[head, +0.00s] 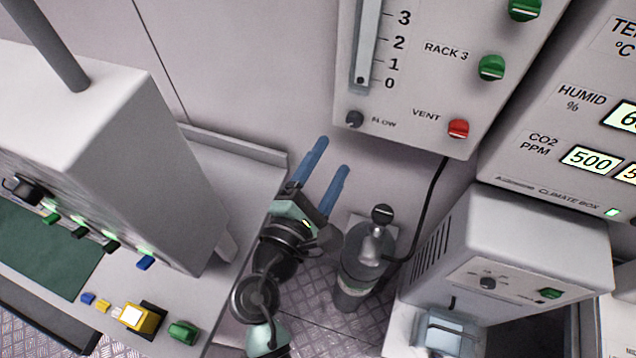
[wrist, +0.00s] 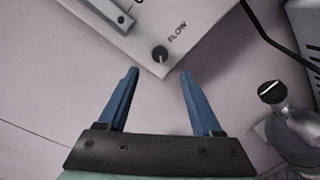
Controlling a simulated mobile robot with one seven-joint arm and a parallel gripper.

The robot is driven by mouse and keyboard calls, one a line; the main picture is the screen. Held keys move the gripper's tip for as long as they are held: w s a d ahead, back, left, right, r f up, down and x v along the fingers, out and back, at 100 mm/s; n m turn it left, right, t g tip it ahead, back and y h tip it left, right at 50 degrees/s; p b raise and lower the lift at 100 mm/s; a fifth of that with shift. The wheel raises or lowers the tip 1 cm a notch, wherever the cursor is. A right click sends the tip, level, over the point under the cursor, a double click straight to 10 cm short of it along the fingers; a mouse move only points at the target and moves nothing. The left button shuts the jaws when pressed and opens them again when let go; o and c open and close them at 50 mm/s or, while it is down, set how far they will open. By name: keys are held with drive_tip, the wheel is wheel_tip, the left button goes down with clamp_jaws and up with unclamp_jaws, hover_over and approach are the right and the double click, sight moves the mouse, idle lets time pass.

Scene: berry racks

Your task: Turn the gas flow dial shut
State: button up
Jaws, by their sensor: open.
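The gas flow dial, a small dark knob (head: 355,118) labelled FLOW, sits at the lower left corner of the grey gauge panel (head: 420,95), below the scale. In the wrist view the dial (wrist: 160,53) shows a light pointer mark and lies ahead of the fingertips, between their lines. My gripper (head: 335,153) has two blue fingers, spread apart and empty. It is below and left of the dial in the head view, and it does not touch the dial. In the wrist view my gripper (wrist: 158,72) shows a clear gap between the fingers.
A red VENT knob (head: 458,128) and green knobs (head: 491,67) share the panel. A metal canister with a black-topped valve (head: 382,214) stands below, with a black cable beside it. A white machine (head: 110,140) stands left. A climate box (head: 570,130) is at right.

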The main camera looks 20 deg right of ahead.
drive_tip(key=v, duration=0.4)
drive_tip(key=shift+s+b, duration=0.1)
drive_tip(key=shift+b, duration=0.3)
